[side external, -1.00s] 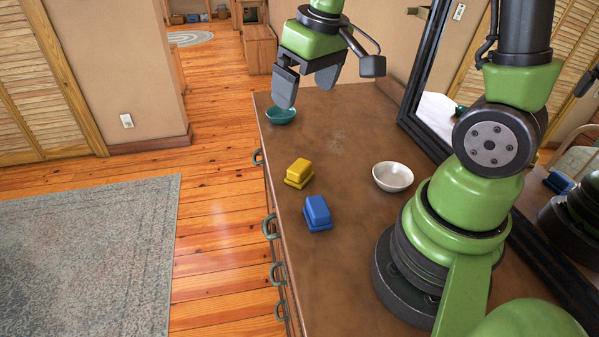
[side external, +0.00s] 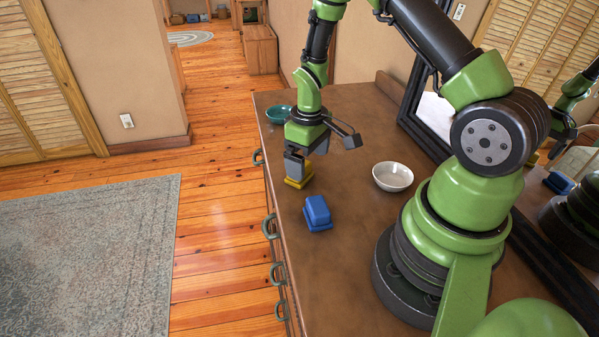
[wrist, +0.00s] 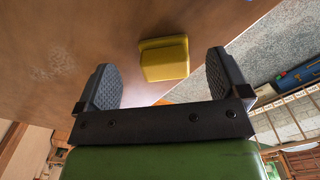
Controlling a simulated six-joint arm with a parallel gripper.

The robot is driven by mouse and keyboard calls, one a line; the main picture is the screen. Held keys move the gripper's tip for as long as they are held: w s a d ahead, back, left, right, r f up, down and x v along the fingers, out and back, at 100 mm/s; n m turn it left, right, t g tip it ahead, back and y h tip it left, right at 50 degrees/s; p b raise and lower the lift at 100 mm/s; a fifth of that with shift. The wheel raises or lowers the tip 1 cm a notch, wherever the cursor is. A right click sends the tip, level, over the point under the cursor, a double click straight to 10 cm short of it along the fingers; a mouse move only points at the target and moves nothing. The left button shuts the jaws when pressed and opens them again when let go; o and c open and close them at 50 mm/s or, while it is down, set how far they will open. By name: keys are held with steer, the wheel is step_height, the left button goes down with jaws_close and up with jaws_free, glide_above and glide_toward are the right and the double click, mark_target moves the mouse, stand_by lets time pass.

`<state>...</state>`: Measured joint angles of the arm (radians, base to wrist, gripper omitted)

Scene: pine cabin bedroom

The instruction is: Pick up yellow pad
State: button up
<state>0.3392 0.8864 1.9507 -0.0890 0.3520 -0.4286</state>
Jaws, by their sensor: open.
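The yellow pad (side external: 299,181) is a small yellow block on a wider base. It sits on the dresser top near its left edge, partly hidden by my gripper in the side view. My gripper (side external: 295,165) is open and low, right over the pad. In the wrist view the yellow pad (wrist: 164,59) lies ahead of the gap between the open fingers of my gripper (wrist: 166,85), nearer the right finger. I see no grip on it.
A similar blue block (side external: 317,213) lies on the dresser nearer the camera. A white bowl (side external: 392,177) stands to the right and a teal bowl (side external: 279,113) at the far left corner. A framed mirror (side external: 425,100) stands along the right side.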

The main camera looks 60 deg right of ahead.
steer(key=f, duration=0.4)
steer(key=shift+w+a, duration=0.1)
steer(key=shift+w, duration=0.25)
steer(key=shift+c, duration=0.4)
steer(key=c, duration=1)
step_height(320, 180, up, 10)
